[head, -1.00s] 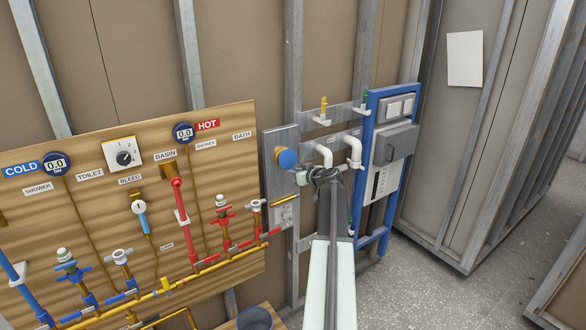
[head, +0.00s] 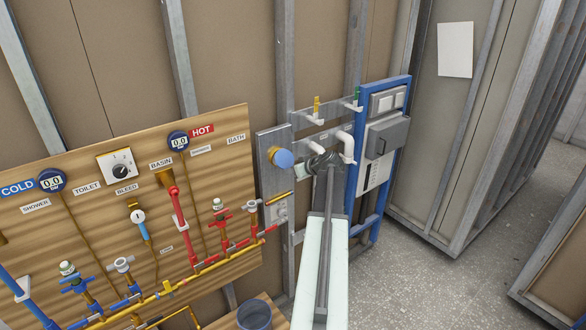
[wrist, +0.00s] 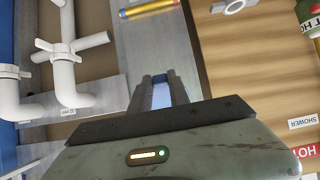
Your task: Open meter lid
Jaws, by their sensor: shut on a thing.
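The meter (head: 271,153) is a round, brassy-rimmed body on a grey plate right of the wooden board. Its blue round lid (head: 284,159) stands out from its right side, tilted away from the face. My gripper (head: 298,173) is at the lid's lower right edge in the head view. In the wrist view my gripper (wrist: 163,82) has its two dark fingers close together, with a light-blue piece of the lid (wrist: 162,95) between them. The fingers and my gripper body hide most of the lid and meter there.
White elbow pipes (head: 347,146) stand just right of the meter, close to my arm; they also show in the wrist view (wrist: 64,75). A blue frame (head: 352,182) with grey boxes is further right. The wooden board (head: 90,160) carries valves and pipes. Open floor (head: 415,265) lies at right.

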